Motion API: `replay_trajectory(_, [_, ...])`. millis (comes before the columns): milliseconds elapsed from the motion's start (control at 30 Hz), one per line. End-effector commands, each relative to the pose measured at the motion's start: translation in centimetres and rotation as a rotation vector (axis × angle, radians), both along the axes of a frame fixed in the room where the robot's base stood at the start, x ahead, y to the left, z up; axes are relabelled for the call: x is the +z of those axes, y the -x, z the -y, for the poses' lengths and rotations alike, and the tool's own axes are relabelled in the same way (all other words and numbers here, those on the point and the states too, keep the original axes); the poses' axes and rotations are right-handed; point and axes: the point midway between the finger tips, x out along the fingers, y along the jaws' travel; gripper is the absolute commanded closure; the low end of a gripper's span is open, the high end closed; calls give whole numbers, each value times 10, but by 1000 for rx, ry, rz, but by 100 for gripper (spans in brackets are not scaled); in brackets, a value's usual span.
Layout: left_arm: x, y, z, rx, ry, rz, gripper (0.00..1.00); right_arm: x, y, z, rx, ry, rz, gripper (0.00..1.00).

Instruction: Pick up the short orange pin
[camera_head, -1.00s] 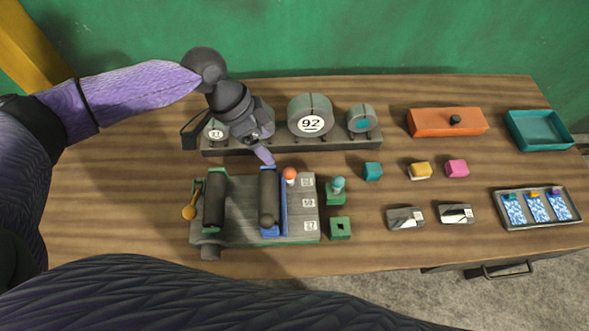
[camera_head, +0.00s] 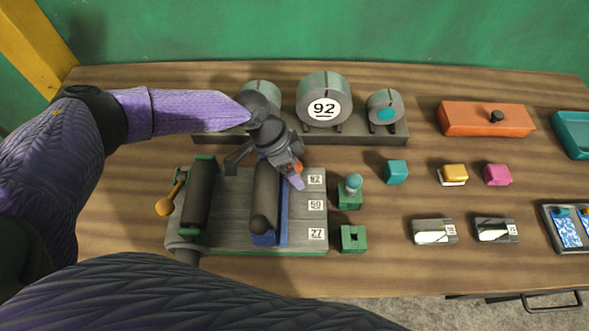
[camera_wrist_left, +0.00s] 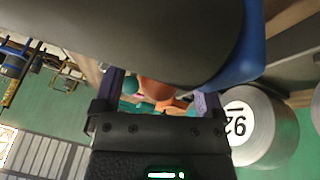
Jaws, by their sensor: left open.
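The short orange pin (camera_head: 299,167) shows as a small orange patch at the right edge of my left gripper (camera_head: 291,174) in the head view, mostly hidden by it. In the left wrist view, the pin's rounded orange head (camera_wrist_left: 157,90) lies between the two spread fingers of the left gripper (camera_wrist_left: 158,94). The gripper is open, and I cannot tell whether a finger touches the pin. The pin's lower part is hidden. My right gripper is not in view.
A dark roller (camera_head: 266,195) on a blue mount stands close left of the gripper. A drum marked 92 (camera_head: 324,98) stands behind. A teal-topped pin (camera_head: 354,184) sits in a green block to the right. Several small blocks lie further right on the wooden table.

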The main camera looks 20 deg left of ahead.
Motion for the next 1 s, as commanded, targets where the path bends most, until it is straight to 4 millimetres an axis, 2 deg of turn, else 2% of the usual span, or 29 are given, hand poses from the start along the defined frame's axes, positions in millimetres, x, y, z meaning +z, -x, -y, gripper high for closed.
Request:
replay_trajectory(200, [-1, 0, 0, 0, 0, 0, 12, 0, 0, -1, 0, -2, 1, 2])
replay_trajectory(600, [-1, 0, 0, 0, 0, 0, 97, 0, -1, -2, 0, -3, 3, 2])
replay_trajectory(633, [-1, 0, 0, 0, 0, 0, 100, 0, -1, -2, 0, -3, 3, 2])
replay_trajectory(867, [0, 0, 0, 0, 0, 0, 100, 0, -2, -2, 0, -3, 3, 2])
replay_trajectory(933, [7, 0, 0, 1, 1, 0, 100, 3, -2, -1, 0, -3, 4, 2])
replay_trajectory(1000, [24, -1, 0, 0, 2, 4, 100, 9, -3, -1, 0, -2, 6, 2])
